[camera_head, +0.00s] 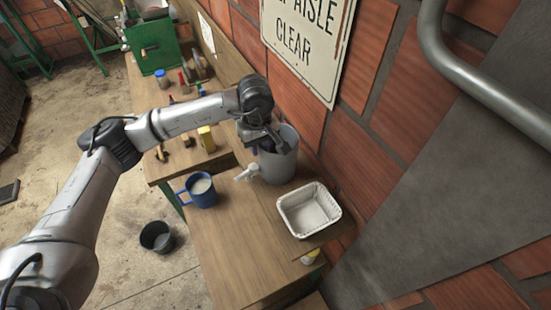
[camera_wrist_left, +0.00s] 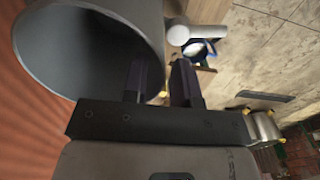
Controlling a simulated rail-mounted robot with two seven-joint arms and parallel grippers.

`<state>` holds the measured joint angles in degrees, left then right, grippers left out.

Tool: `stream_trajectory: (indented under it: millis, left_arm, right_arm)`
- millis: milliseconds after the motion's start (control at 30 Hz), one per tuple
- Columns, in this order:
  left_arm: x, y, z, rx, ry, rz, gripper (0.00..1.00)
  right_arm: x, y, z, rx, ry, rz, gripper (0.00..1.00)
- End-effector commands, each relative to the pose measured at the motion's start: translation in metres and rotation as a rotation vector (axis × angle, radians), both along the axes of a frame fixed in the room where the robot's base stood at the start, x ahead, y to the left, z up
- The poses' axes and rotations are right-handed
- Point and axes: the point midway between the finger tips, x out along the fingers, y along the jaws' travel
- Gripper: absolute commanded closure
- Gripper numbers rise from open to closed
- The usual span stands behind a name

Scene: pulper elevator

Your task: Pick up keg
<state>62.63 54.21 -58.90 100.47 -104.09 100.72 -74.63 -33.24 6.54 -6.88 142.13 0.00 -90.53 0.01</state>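The keg (camera_head: 278,160) is a grey, open-topped cylinder with a pale spigot (camera_head: 247,173) on its side. It stands upright on the wooden bench by the brick wall. My left gripper (camera_head: 262,143) is at the keg's rim, on its left side, and partly hides it. In the left wrist view, the keg (camera_wrist_left: 100,15) fills the upper left, with its dark inside showing. The two dark fingers (camera_wrist_left: 160,82) are apart with a gap between them. One overlaps the keg's wall and the other lies outside it; contact is unclear. My right gripper is out of view.
A blue mug (camera_head: 200,190) with pale contents stands left of the keg, and a foil tray (camera_head: 309,210) stands right of it. Tools and a yellow item (camera_head: 207,139) lie farther back. A dark bucket (camera_head: 157,237) is on the floor. The bench front is clear.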

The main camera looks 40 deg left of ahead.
Motion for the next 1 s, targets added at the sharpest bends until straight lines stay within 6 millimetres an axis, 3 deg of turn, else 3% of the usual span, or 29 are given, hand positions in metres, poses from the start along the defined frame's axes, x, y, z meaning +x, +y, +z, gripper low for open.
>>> stream_trajectory:
  millis: [267,1000]
  left_arm:
    - [0.0,0.0,0.0004,0.0,0.0,0.0,1.0]
    - [0.0,-0.0001,0.0007,0.0,0.0,0.0,1.0]
  right_arm:
    - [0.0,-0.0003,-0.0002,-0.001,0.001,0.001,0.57]
    - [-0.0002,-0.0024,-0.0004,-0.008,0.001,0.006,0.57]
